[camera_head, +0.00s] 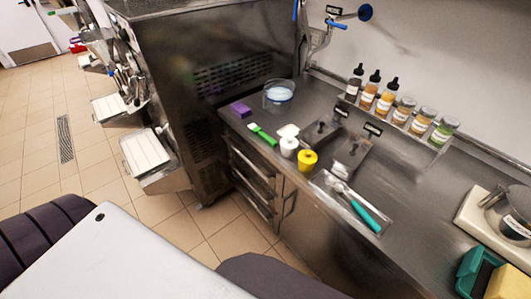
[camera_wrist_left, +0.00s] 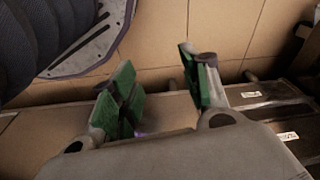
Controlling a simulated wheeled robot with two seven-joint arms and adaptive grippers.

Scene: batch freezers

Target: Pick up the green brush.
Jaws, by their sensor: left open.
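The green brush (camera_head: 264,135) lies on the steel counter near its front edge in the head view, left of the white and yellow tubs. Its green handle points toward the right front. In the left wrist view my left gripper (camera_wrist_left: 162,88) is open and empty, its green-padded fingers spread apart. No brush is recognisable in that view. Neither gripper shows in the head view, so the distance from my left gripper to the brush cannot be told.
Near the brush on the steel counter (camera_head: 415,205) are a purple block (camera_head: 241,110), a clear bowl (camera_head: 279,95), a white tub (camera_head: 289,147) and a yellow tub (camera_head: 307,160). A teal-handled scoop (camera_head: 362,213) lies further right. A large freezer (camera_head: 205,75) stands left; tiled floor (camera_head: 90,170) is open.

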